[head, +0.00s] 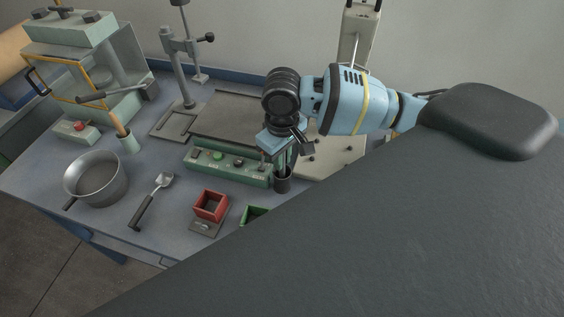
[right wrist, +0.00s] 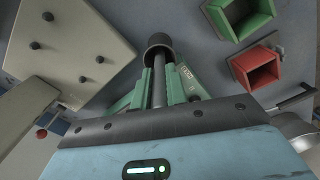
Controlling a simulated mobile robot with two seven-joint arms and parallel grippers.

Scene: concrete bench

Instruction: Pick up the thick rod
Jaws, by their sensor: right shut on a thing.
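The thick rod (right wrist: 159,82) is a grey cylinder between the two green fingers of my right gripper (right wrist: 160,88) in the right wrist view. The gripper is shut on it. The rod's far end meets a dark round holder (right wrist: 158,46); I cannot tell how deep it sits in it. In the head view my right gripper (head: 285,160) points down above the dark holder (head: 282,184), just right of the green control box. The fingers and wrist hide most of the rod there. My left gripper is not in view.
A green control box (head: 228,166) stands left of the gripper. A red open box (head: 210,206) and a green one (head: 254,215) lie nearer. A pale plate with pegs (head: 335,158) is on the right. A pot (head: 95,180) and a scoop (head: 150,202) lie left.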

